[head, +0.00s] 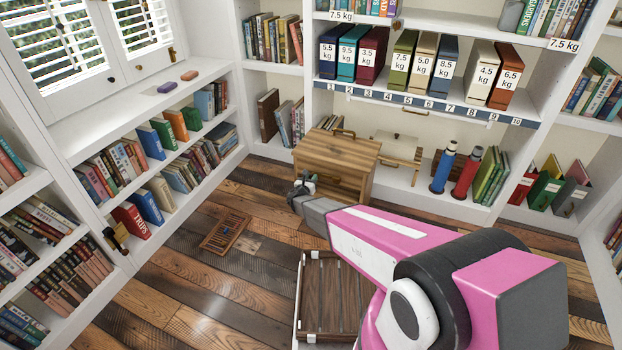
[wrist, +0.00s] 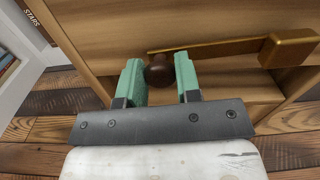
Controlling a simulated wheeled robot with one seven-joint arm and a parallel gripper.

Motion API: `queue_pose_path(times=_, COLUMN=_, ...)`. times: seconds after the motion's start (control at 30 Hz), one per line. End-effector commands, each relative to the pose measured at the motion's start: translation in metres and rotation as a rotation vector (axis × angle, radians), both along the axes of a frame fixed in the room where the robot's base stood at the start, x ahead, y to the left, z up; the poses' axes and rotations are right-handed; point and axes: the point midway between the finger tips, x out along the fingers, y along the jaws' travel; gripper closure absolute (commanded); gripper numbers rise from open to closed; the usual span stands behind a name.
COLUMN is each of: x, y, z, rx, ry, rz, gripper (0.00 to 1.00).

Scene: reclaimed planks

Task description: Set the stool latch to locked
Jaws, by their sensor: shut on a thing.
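The wooden stool (head: 322,157) stands on the floor by the shelves at the back, with a dark handle on its top. In the wrist view its front panel (wrist: 120,30) fills the top. A brass bar (wrist: 215,46) lies nearly level across it, with a brass block (wrist: 289,48) at its right end. A dark brown round knob (wrist: 158,71) is at the bar's left end. My gripper (wrist: 159,78) has its green fingers on either side of the knob, shut on it.
A slatted wooden piece (head: 226,231) lies on the plank floor, left of my arm. A dark slatted wooden board (head: 338,300) is below my arm. A blue bottle (head: 444,167) and a red one (head: 467,173) stand on the low shelf. Bookshelves line both sides.

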Motion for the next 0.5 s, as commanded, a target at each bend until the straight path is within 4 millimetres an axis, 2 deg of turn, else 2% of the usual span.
queue_pose_path(times=0.5, x=-0.003, y=-0.009, z=-0.033, rx=-0.424, ry=0.164, rz=0.001, gripper=1.00)
